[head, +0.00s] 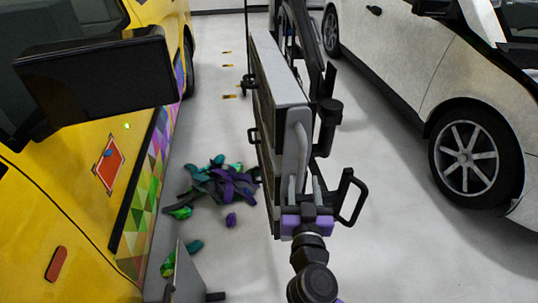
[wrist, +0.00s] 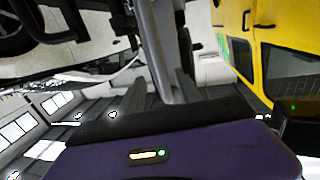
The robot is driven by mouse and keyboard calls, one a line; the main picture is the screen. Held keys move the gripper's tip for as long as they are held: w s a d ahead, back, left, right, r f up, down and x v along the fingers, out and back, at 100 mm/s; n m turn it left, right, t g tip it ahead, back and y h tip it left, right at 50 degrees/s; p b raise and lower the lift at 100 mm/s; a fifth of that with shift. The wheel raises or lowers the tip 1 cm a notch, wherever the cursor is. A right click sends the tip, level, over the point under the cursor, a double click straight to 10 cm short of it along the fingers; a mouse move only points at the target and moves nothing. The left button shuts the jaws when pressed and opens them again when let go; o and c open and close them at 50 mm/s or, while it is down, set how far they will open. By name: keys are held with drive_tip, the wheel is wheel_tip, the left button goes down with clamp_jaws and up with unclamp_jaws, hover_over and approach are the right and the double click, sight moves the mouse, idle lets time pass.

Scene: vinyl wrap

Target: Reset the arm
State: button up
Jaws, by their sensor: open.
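My gripper (head: 304,190) is in the middle of the head view, above its purple wrist part, at the near end of a tall grey cart-like rack (head: 281,88). In the wrist view the two dark fingers of my gripper (wrist: 160,98) stand apart. A grey bar (wrist: 162,45) of the rack shows between or just beyond them; I cannot tell whether it touches either finger. The same upright grey bar shows in the head view (head: 301,145). The jaws are open and not closed on anything.
A yellow vehicle (head: 60,200) with a coloured triangle pattern stands close on the left. A white car (head: 420,60) stands on the right. A pile of purple and green scraps (head: 222,185) lies on the floor left of the rack. Floor (head: 400,230) at lower right is clear.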

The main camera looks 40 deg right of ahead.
drive_tip(key=s+a+n+t+y, duration=0.2)
drive_tip(key=s+a+n+y, duration=0.15)
drive_tip(key=a, duration=0.35)
drive_tip(key=s+a+n+t+y, duration=0.25)
drive_tip(key=a+n+y, duration=0.2)
drive_tip(key=a, duration=0.25)
drive_tip(key=s+a+g+y, duration=0.1)
drive_tip(key=s+a+y, duration=0.1)
drive_tip(key=s, duration=0.7)
drive_tip(key=s+a+n+g+y, duration=0.1)
drive_tip(key=s+a+y, duration=0.1)
drive_tip(key=s, duration=0.8)
drive_tip(key=shift+a+r+y, duration=0.2)
drive_tip(key=shift+r+y, duration=0.05)
drive_tip(key=shift+y, duration=0.05)
idle(0.3)
